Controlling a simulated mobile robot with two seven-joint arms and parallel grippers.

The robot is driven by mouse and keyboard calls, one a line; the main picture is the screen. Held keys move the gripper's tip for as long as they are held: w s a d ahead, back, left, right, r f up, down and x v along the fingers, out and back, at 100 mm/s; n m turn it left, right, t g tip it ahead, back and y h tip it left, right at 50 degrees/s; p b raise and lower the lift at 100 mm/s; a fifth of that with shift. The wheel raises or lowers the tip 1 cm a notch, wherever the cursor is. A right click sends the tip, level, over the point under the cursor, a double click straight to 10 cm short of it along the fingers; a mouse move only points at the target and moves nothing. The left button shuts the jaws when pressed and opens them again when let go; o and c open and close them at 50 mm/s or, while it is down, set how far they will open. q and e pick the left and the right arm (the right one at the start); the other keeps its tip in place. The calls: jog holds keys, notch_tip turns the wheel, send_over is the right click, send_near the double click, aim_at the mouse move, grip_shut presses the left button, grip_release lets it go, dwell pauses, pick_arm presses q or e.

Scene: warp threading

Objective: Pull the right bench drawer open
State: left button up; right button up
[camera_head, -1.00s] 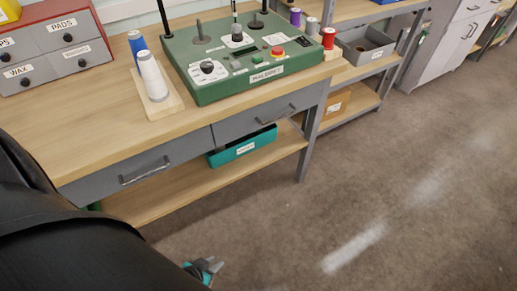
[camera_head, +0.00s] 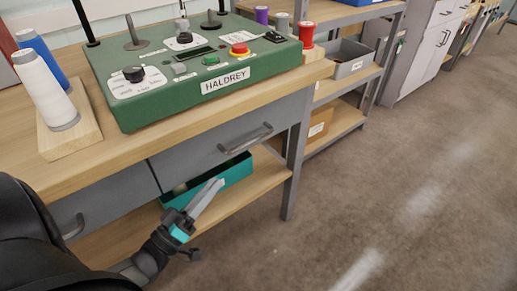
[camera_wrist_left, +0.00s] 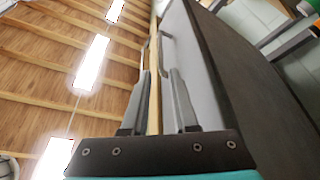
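The right bench drawer (camera_head: 205,152) is a grey front under the wooden top, and it looks shut. My right gripper is not in view.
The left drawer (camera_head: 100,207) is partly hidden by my arm. A teal bin (camera_head: 235,172) sits on the lower shelf behind my gripper. A green Haldrey machine (camera_head: 190,85) and thread cones (camera_head: 48,90) stand on top. A bench leg (camera_head: 295,165) is at the right; floor there is clear.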

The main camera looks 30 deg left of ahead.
aim_at(251, 141)
pick_arm(q)
jog(key=b+x, duration=0.3)
jog(key=x, duration=1)
jog(key=shift+w+r, duration=0.15)
jog(key=shift+w, duration=0.2)
jog(key=shift+w+d+r, duration=0.1)
jog(key=shift+w+r, duration=0.15)
jog(key=shift+w, duration=0.3)
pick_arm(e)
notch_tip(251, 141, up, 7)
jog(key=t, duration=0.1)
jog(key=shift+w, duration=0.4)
pick_arm(q)
jog(key=shift+c, duration=0.2)
grip_shut()
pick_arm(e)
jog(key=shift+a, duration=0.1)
